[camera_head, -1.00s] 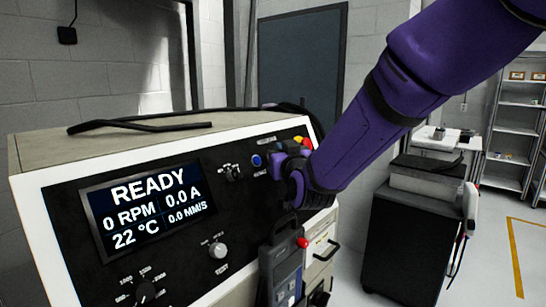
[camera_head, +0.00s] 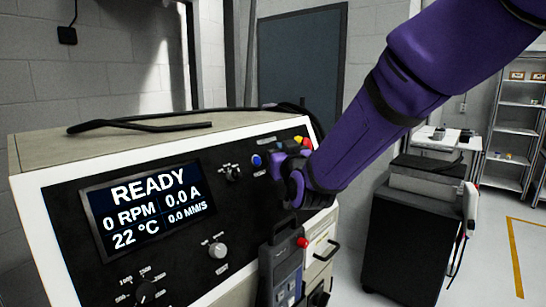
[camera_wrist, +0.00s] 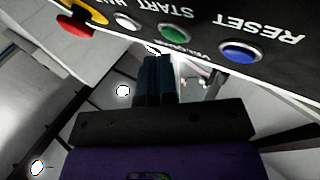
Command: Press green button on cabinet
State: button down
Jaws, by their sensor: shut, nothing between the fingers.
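The green button (camera_wrist: 174,34) shows in the wrist view on the black panel of the cabinet (camera_head: 65,220), under the word START. A blue RESET button (camera_wrist: 240,51) is on one side of it and a small white button or lamp (camera_wrist: 126,22) on the other. My gripper (camera_wrist: 157,60) is shut and empty, its fingertips close to the panel edge just below the green button. I cannot tell whether they touch the panel. In the head view my arm and wrist hide the green button, while the blue button (camera_head: 257,160) shows left of my wrist.
A red emergency button on yellow (camera_wrist: 75,27) sits at the panel's end. The READY screen (camera_head: 150,205) and knobs fill the panel's left. A handheld unit with a red button (camera_head: 302,242) hangs in front. A dark cart (camera_head: 410,245) stands at right.

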dwell(0.4)
jog(key=shift+w+a+f, duration=0.15)
jog(key=shift+w+a, duration=0.1)
jog(key=shift+a, duration=0.05)
dwell(0.5)
jog(key=shift+s+d+r, duration=0.2)
jog(key=shift+s+d, duration=0.1)
dwell(0.3)
jog(key=s+d+r, duration=0.2)
jog(key=s+d, duration=0.1)
jog(key=d, duration=0.1)
jog(key=shift+s+d+r, duration=0.15)
jog(key=shift+r, duration=0.15)
dwell(0.4)
dwell(0.4)
